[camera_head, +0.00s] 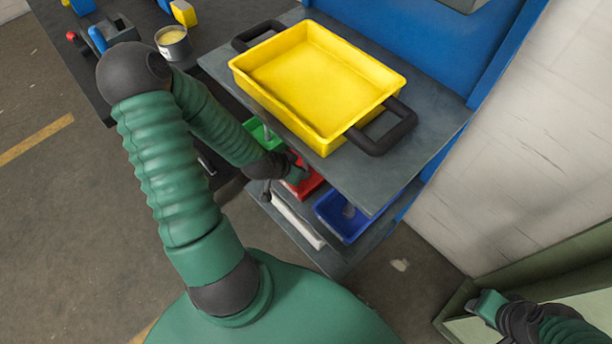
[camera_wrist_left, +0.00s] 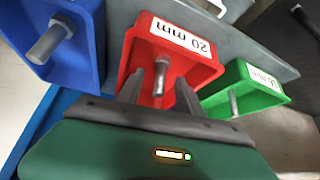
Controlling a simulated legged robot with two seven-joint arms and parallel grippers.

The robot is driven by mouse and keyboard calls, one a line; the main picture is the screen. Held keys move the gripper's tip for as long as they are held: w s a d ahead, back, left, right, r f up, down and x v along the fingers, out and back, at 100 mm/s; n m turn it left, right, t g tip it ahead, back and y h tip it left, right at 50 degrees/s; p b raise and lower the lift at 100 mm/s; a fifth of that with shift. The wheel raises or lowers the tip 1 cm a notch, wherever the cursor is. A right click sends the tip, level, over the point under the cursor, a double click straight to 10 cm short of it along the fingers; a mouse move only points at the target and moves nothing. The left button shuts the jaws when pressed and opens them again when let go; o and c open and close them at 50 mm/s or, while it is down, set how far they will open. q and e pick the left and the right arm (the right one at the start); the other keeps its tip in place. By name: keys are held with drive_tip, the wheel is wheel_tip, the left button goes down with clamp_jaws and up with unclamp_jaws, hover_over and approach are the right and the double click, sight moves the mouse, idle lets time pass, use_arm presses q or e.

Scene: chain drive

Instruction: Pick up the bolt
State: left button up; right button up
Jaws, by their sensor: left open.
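A grey metal bolt (camera_wrist_left: 162,72) stands in the red bin (camera_wrist_left: 172,28), which carries a "20 mm" label, in the left wrist view. My left gripper (camera_wrist_left: 162,88) is open, with its two fingers reaching into the red bin on either side of the bolt's lower part. I cannot tell whether they touch it. In the head view the left gripper (camera_head: 300,172) is under the upper shelf at the red bin (camera_head: 306,186), partly hidden. My right gripper (camera_head: 488,306) is at the lower right, far from the bins; its jaws are not clear.
A blue bin (camera_wrist_left: 88,62) and a green bin (camera_wrist_left: 262,98), each holding a bolt, flank the red bin. A yellow tray (camera_head: 318,75) with dark handles sits on the upper shelf (camera_head: 430,130) above. A tin (camera_head: 173,42) stands on the dark table behind my left arm.

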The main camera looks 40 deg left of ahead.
sight(305, 167)
use_arm(q)
drive_tip(key=shift+w+f, duration=0.35)
drive_tip(key=shift+f, duration=0.15)
drive_tip(key=x, duration=0.2)
drive_tip(key=b+x, duration=0.1)
drive_tip(key=a+b+x, duration=0.1)
drive_tip(key=x, duration=0.1)
drive_tip(key=shift+w, duration=0.4)
drive_tip(key=shift+d+r, duration=0.1)
drive_tip(key=shift+d, duration=0.05)
drive_tip(key=shift+c, duration=1.4)
drive_tip(key=shift+s, duration=0.1)
clamp_jaws()
